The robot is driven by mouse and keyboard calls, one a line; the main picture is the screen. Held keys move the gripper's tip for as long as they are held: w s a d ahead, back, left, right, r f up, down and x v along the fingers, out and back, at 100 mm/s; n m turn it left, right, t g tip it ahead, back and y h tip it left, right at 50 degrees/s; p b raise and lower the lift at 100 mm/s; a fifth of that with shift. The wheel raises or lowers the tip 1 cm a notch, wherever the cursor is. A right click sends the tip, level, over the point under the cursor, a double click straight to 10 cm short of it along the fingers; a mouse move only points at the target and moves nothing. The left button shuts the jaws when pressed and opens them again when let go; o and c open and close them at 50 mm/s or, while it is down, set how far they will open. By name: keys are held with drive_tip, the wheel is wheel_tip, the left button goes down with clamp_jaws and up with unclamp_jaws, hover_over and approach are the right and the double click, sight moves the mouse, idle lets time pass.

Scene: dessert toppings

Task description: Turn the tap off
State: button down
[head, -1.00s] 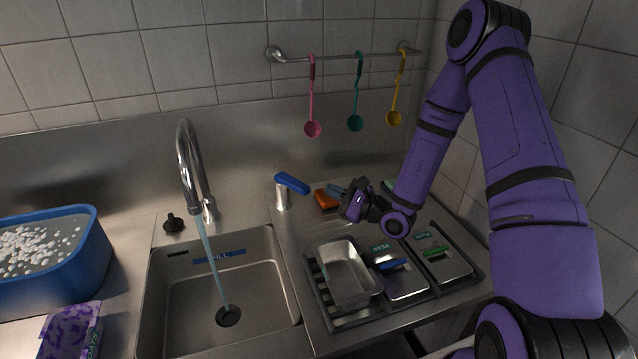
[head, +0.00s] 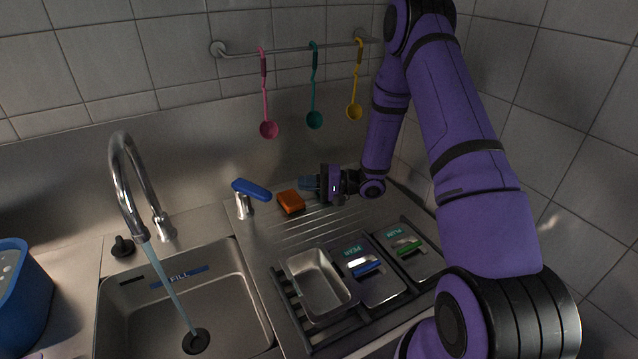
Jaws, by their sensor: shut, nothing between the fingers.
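The tap's curved metal spout (head: 128,180) stands behind the sink, and a stream of water (head: 168,285) runs from it toward the drain. A lever with a blue handle (head: 251,189) sits on a short metal post to the right of the spout. The handle points to the right and slopes slightly down. My gripper (head: 319,185) is shut and empty, to the right of the blue handle and apart from it, with its fingers toward the left. Its fingertips are small and hard to make out against a blue-grey item behind them.
An orange block (head: 290,202) lies between the handle and my gripper. A metal tray (head: 318,282) and lidded containers (head: 372,268) sit in a rack at the front. Pink, green and yellow spoons hang from a rail (head: 290,50). A blue tub (head: 22,300) stands at far left.

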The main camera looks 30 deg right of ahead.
approach(252, 190)
drive_tip(key=w, duration=0.2)
drive_tip(key=shift+s+a+f, duration=0.1)
drive_tip(key=shift+s+a, duration=0.1)
drive_tip(key=shift+a, duration=0.25)
drive_tip(key=shift+s+a, duration=0.2)
drive_tip(key=shift+a, duration=0.25)
drive_tip(key=shift+s, duration=0.15)
drive_tip(key=s+a+m+t+h, duration=0.1)
drive_tip(key=s+a+t, duration=0.1)
drive_tip(key=a, duration=0.3)
drive_tip(key=shift+s+a+m, duration=0.3)
drive_tip(key=shift+s+a, duration=0.05)
drive_tip(key=shift+s, duration=0.3)
